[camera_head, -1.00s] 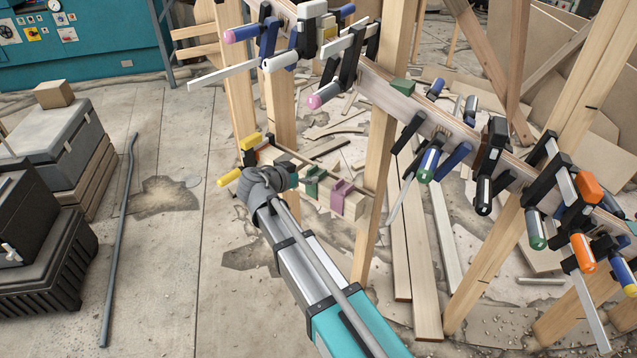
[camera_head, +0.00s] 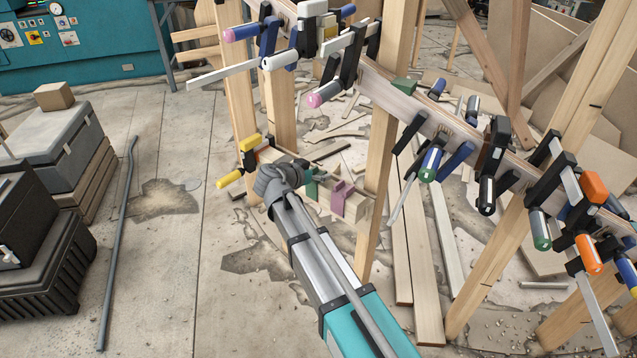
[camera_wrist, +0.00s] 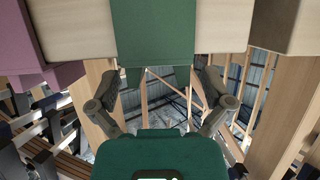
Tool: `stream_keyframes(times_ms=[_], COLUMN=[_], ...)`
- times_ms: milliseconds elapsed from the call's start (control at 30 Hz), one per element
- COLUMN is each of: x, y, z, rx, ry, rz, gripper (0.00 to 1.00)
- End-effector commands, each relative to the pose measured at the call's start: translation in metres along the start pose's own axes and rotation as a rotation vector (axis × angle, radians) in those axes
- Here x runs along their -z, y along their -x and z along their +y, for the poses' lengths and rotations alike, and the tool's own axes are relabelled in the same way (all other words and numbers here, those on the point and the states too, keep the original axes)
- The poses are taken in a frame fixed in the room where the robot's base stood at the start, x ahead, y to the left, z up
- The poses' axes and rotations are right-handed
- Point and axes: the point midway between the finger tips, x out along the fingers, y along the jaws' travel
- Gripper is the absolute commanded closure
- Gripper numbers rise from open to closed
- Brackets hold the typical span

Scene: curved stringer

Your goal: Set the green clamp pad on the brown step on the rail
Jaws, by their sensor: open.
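The green clamp pad (camera_head: 311,186) sits over a pale timber at the lower middle of the head view, left of a purple pad (camera_head: 340,198). In the wrist view the green clamp pad (camera_wrist: 156,36) fills the top middle, just ahead of the fingers. My gripper (camera_head: 288,176) is close on the pad's left side in the head view. In the wrist view my gripper (camera_wrist: 163,80) is open, its fingers spread and empty. The rail (camera_head: 385,92) slopes down to the right. A brown block (camera_head: 487,158), possibly the brown step, is partly hidden behind a black clamp.
Several clamps with coloured handles crowd the rail, including a pink-tipped one (camera_head: 322,96) and an orange one (camera_head: 588,254). A green wedge (camera_head: 404,85) sits on the rail. A wooden post (camera_head: 378,200) stands right of the pads. Floor at left is open, beside cases (camera_head: 50,140).

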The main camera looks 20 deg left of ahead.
Motion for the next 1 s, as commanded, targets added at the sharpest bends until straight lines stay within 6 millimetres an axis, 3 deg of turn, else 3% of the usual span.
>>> stream_keyframes(times_ms=[167, 700, 1000], x=[-0.0003, 0.0004, 0.0004], y=[-0.0100, -0.0099, -0.0101], z=[0.0000, 0.0004, 0.0006], rx=[0.001, 0.000, 0.000], ry=[0.000, -0.001, -0.001], rz=[0.001, 0.001, 0.001], gripper=[0.00, 0.02, 0.58])
